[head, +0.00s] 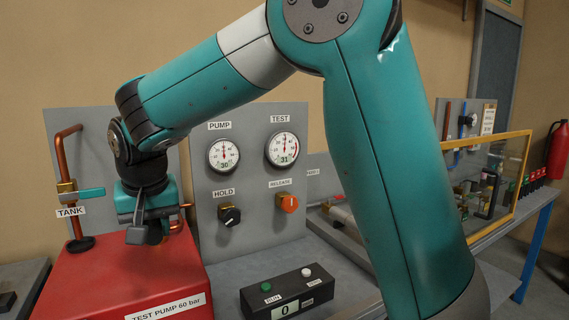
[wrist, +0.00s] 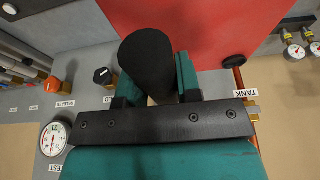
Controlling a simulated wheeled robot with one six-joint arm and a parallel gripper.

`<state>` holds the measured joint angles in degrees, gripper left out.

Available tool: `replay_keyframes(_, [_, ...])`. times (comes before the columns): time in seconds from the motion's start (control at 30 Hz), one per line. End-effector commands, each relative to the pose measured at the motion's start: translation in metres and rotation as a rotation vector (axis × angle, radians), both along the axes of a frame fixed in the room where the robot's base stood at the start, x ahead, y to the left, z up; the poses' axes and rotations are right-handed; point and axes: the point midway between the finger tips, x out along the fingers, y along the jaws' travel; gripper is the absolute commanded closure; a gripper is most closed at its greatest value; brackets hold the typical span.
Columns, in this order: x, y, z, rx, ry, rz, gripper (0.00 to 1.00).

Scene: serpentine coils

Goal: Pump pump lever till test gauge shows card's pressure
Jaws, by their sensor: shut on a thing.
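My gripper (head: 148,208) is above the red test pump (head: 140,275), at the left in the head view. In the wrist view my gripper (wrist: 155,78) is shut on the black grip of the pump lever (wrist: 148,60), with one teal finger on each side. The rest of the lever is mostly hidden. The TEST gauge (head: 282,149) has a small readout that looks like 31. The PUMP gauge (head: 224,155) beside it looks like 30. A white card (head: 488,119) hangs on a panel at the back right; its text is too small to read.
Below the gauges are a black HOLD knob (head: 229,215) and an orange RELEASE knob (head: 288,202). A counter box (head: 290,292) with green and white buttons shows 0. A copper pipe with a teal TANK valve handle (head: 84,194) stands close left of my gripper.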

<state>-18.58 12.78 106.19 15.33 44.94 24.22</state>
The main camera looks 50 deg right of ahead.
Motion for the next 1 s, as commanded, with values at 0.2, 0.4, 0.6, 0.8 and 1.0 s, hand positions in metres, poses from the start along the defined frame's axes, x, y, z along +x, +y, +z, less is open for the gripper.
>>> replay_keyframes(0.2, [-0.0015, -0.0002, -0.0044, -0.002, 0.012, 0.0, 0.91])
replay_keyframes(0.4, [-0.002, -0.0003, -0.0051, -0.002, 0.014, 0.001, 0.91])
replay_keyframes(0.6, [-0.0024, -0.0003, -0.0058, -0.003, 0.017, 0.001, 0.91])
replay_keyframes(0.8, [-0.0018, -0.0003, -0.0043, -0.001, 0.013, 0.0, 0.39])
replay_keyframes(1.0, [-0.0012, -0.0003, -0.0028, -0.001, 0.009, 0.0, 0.4])
